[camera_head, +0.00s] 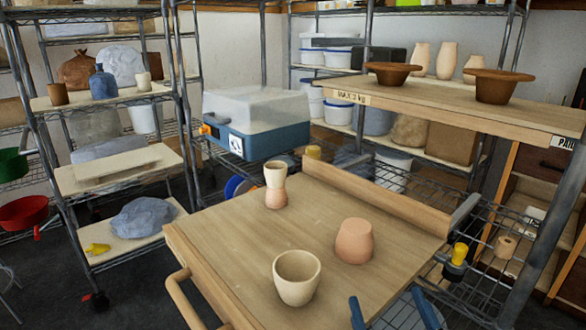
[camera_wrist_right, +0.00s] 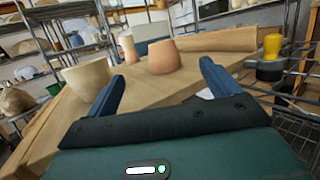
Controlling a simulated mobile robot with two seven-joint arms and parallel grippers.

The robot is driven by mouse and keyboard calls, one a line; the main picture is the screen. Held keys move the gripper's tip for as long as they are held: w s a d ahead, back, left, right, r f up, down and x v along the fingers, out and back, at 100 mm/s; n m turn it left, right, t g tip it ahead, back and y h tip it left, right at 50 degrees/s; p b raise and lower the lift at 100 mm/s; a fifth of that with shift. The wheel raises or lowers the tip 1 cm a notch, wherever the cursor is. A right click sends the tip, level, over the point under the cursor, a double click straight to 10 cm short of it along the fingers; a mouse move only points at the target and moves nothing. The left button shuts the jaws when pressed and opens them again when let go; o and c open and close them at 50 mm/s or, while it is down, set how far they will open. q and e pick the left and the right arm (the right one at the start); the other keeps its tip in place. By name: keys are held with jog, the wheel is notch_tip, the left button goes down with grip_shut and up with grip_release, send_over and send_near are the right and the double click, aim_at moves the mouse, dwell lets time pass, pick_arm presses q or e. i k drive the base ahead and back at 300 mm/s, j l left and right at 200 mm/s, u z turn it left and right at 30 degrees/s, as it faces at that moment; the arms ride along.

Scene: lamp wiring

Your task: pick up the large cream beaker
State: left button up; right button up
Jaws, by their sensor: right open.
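The large cream beaker (camera_head: 297,277) stands upright, mouth up, near the front edge of the wooden table. It shows left of the fingers in the right wrist view (camera_wrist_right: 88,78). My right gripper (camera_head: 391,308) is open and empty at the table's front edge, to the right of the beaker and apart from it. Its two blue fingers (camera_wrist_right: 162,84) show in the wrist view, pointing over the table. A smaller cream beaker (camera_head: 275,173) rests on a terracotta cup (camera_head: 275,196) at the back left of the table. My left gripper is not in view.
A terracotta pot (camera_head: 354,241), wide end down, stands to the right of the cream beaker, beyond my right gripper. A wooden ledge (camera_head: 375,197) runs along the table's far side. The left front of the tabletop (camera_head: 225,260) is clear. Wire shelves surround the table.

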aim_at(295, 273)
jog(key=k+l, duration=0.1)
jog(key=k, duration=1.3)
